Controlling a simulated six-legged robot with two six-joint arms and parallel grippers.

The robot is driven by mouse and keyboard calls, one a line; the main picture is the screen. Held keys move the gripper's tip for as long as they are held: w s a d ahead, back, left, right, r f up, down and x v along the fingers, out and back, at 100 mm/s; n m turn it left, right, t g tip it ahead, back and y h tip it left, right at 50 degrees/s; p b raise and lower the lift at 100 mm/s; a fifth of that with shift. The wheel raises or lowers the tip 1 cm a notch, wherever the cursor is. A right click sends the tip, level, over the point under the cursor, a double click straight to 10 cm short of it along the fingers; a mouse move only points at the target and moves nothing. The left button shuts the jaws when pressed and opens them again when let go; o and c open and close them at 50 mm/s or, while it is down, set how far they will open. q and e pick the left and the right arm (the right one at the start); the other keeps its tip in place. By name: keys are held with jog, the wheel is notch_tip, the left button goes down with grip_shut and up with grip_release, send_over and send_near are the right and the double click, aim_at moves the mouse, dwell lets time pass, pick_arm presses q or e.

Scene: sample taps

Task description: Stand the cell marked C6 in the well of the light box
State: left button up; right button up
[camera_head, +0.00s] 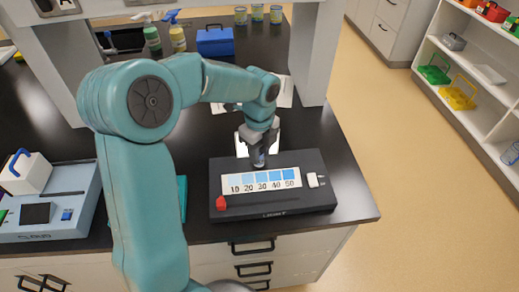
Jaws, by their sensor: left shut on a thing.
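My left gripper (259,148) is over the back edge of the dark light box (315,198) and points down. It is shut on a small bluish-grey cell (259,159), mostly hidden by the fingers. No C6 mark can be read on it. The cell is just behind the strip of blue swatches (262,181) marked 10 to 50. A bright white panel (241,145) shows behind the gripper. The well cannot be made out, and I cannot tell whether the cell is in it or above it. My right gripper is not in view.
The light box has a red knob (221,203) and a white switch (312,180). A pale blue instrument (48,211) stands at left. A blue box (215,41), spray bottles and several jars stand at the back. The black bench (345,185) is clear right of the light box.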

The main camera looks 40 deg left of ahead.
pick_arm(q)
jog(key=shift+f, duration=0.4)
jog(key=shift+f+b, duration=0.45)
jog(key=shift+f, duration=0.1)
jog(key=o, duration=0.8)
jog(key=shift+s, duration=0.1)
jog(key=shift+o, duration=0.6)
jog(key=shift+d, duration=0.1)
jog(key=shift+c, duration=0.7)
jog(key=shift+o, duration=0.2)
